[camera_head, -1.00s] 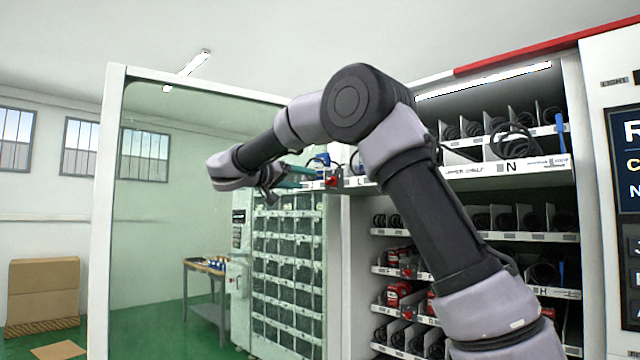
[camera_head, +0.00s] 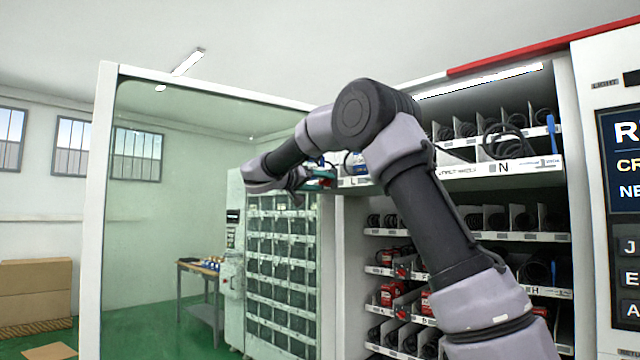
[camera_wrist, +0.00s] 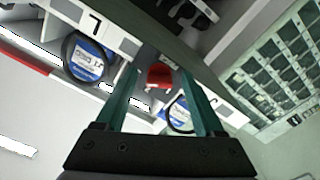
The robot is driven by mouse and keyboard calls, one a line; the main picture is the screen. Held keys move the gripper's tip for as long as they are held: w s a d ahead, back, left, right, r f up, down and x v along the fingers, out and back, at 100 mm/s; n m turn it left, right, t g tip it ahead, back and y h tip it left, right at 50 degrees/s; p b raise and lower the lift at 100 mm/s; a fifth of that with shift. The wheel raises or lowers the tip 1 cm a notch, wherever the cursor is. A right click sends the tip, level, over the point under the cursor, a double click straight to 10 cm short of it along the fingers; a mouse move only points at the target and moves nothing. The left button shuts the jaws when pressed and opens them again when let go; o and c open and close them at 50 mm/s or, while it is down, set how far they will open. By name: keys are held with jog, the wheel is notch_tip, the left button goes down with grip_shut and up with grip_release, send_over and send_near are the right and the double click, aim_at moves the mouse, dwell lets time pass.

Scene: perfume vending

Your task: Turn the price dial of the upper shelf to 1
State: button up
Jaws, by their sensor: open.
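The upper shelf (camera_head: 465,178) of the open vending cabinet has a white front rail with letter labels L and N. A red dial (camera_wrist: 160,76) shows in the wrist view on the rail near the L label. My gripper (camera_wrist: 167,62) is open, with its two green fingers on either side of the dial in that view. I cannot tell whether they touch it. In the head view my gripper (camera_head: 318,181) is at the left end of the upper shelf, and the dial is not clearly visible there. The number it points to is unreadable.
Blue-and-white round packs (camera_wrist: 88,58) sit in the shelf beside my fingers. Lower shelves (camera_head: 400,272) hold coils and red items. An open glass door (camera_head: 106,220) stands to the left. A screen panel (camera_head: 622,160) is at the right.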

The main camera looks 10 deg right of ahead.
grip_shut()
jog(key=shift+n, duration=0.4)
jog(key=n, duration=0.4)
jog(key=shift+r+n, duration=0.1)
jog(key=shift+n, duration=0.2)
jog(key=n, duration=0.6)
jog(key=shift+r+n, duration=0.1)
jog(key=shift+n, duration=0.2)
jog(key=n, duration=0.6)
jog(key=shift+r, duration=0.1)
jog(key=n, duration=0.5)
jog(key=shift+n, duration=0.4)
